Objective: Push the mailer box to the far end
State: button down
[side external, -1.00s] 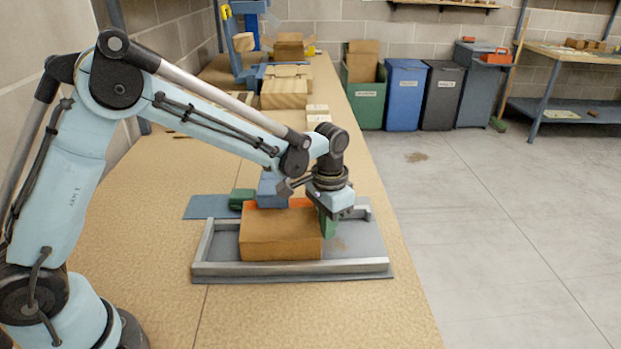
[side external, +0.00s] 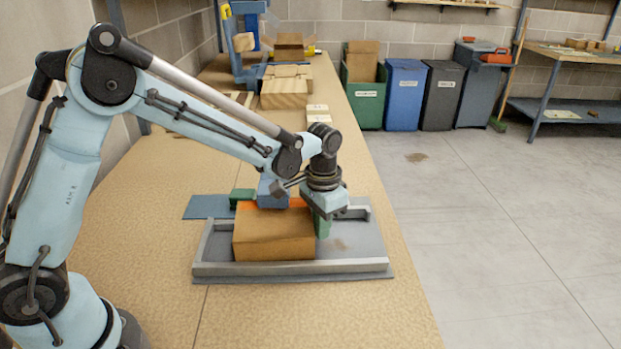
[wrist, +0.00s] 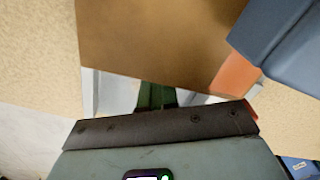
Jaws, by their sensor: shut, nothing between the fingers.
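The mailer box (side external: 273,246) is a brown carton lying flat in a grey railed tray (side external: 352,268) on the workbench. It sits inside the left half of the tray, behind the near rail, with a gap to the left rail. My gripper (side external: 322,228) is shut with green fingers pointing down at the box's right side. In the wrist view, the fingers (wrist: 155,97) meet the edge of the box (wrist: 150,40); exact contact is partly hidden by the gripper body.
A blue block (side external: 270,190), a green block (side external: 243,196) and an orange strip (side external: 298,202) lie just behind the box. The tray's right part is bare. The bench's right edge drops to open floor.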

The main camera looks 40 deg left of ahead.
jog(key=shift+s+a, duration=0.4)
jog(key=shift+s, duration=0.05)
jog(key=shift+s+a, duration=0.1)
jog(key=shift+a, duration=0.05)
dwell(0.4)
jog(key=shift+s+a, duration=0.2)
jog(key=shift+a, duration=0.1)
dwell(0.4)
jog(key=shift+w+d, duration=0.2)
jog(key=shift+d, duration=0.1)
dwell(0.3)
jog(key=shift+r, duration=0.2)
notch_tip(320, 180, up, 9)
jog(key=shift+f, duration=0.15)
dwell(0.9)
